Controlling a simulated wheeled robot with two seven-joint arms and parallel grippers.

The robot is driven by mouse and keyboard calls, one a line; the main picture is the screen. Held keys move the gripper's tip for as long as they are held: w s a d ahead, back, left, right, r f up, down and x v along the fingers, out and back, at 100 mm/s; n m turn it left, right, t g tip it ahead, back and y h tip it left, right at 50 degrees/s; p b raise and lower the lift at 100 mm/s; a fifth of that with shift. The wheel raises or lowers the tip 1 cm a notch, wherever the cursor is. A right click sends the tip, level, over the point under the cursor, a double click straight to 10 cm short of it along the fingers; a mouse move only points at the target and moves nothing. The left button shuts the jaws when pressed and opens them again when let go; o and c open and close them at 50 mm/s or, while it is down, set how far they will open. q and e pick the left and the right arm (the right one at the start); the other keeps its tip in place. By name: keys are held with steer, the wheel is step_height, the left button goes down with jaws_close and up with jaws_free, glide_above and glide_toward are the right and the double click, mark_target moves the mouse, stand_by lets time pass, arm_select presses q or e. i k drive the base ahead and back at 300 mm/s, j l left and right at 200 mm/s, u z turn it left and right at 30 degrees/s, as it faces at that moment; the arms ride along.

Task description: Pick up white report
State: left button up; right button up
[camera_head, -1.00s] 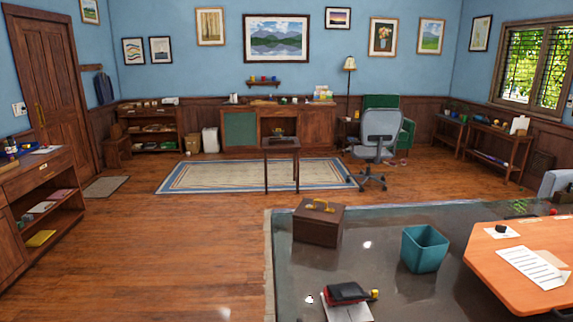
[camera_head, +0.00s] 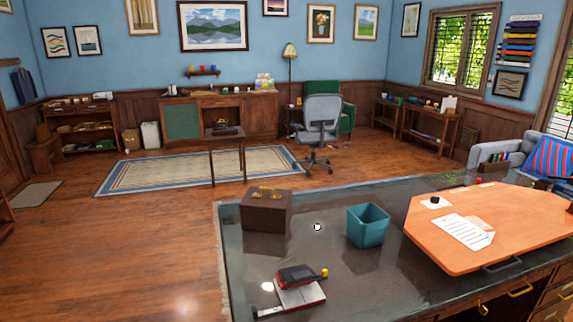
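A white sheet with printed lines (camera_head: 463,232) lies flat on the orange board (camera_head: 540,222) at the right; it looks like a report, but its text is too small to read. Another white sheet (camera_head: 302,294) lies on the dark desk near the front, partly covered by a black and red object (camera_head: 295,275). I cannot tell which sheet is the task's report. Neither of my grippers is in view.
On the glossy dark desk (camera_head: 335,270) stand a brown box with a yellow handle (camera_head: 266,210) and a teal bin (camera_head: 367,226). A small dark object (camera_head: 435,199) sits on a white card on the board. Open wood floor lies to the left; an office chair (camera_head: 322,122) stands beyond the desk.

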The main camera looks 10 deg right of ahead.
mark_target(468, 234)
steer(key=z, duration=1.5)
